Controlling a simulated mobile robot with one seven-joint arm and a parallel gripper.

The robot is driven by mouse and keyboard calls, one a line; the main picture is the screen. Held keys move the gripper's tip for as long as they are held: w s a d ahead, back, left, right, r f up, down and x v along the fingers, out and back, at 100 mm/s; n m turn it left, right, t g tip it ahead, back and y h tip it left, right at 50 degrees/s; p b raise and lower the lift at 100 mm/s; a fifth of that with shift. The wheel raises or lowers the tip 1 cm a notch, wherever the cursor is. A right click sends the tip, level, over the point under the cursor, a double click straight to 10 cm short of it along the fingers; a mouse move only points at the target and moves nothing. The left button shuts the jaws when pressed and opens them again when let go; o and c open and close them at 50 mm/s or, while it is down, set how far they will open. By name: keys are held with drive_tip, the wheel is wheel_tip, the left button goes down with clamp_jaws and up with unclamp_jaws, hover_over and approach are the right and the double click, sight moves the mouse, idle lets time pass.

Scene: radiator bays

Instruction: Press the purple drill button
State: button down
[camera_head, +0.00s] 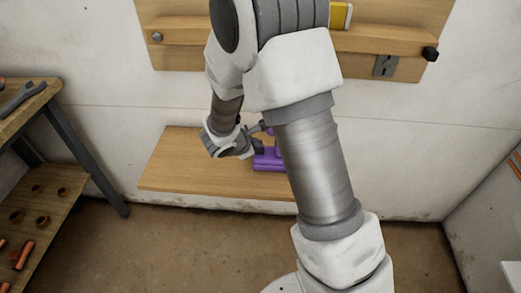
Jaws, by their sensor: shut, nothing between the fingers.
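The purple drill (267,159) lies on the lower wooden shelf in front of the wall. Only part of its purple body shows; my arm hides its right side. I cannot make out its button. My gripper (266,127) is just above and left of the purple body, with its fingers pointing right. It is shut and empty. I cannot tell whether its fingertips touch the drill.
The wooden shelf (190,165) is bare to the left of the drill. A wooden wall board (400,30) with a yellow object (341,15) is above. A workbench (30,105) with a wrench (22,97) stands at left. Orange items (517,163) show at the right edge.

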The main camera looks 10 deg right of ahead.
idle(0.5)
drive_tip(key=shift+r, duration=0.4)
wheel_tip(320, 180, up, 6)
drive_tip(key=p, duration=0.4)
idle(0.7)
